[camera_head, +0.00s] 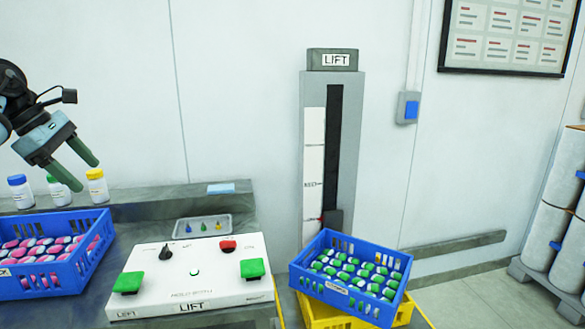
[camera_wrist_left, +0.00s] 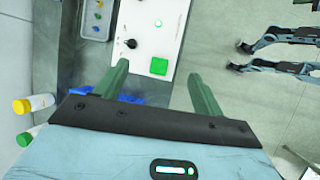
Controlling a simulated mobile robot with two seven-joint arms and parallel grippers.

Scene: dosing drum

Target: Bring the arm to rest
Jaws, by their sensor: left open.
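My left gripper (camera_head: 87,175) is at the upper left in the head view, raised and tilted down. Its two green fingers are apart with nothing between them. In the wrist view it also shows open and empty (camera_wrist_left: 159,72), with the white lift panel beyond its fingers. It hangs near three capped bottles, blue (camera_head: 21,191), green (camera_head: 58,189) and yellow (camera_head: 96,186), on the back ledge. I cannot tell the exact gap to them. My right gripper does not show in the head view.
The white lift panel (camera_head: 205,301) has green buttons, a black knob and a red button. A blue crate (camera_head: 72,273) of pink-and-white items stands left; another (camera_head: 332,295) of green-and-white items sits on a yellow crate (camera_head: 320,316). The lift column (camera_head: 358,150) stands behind.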

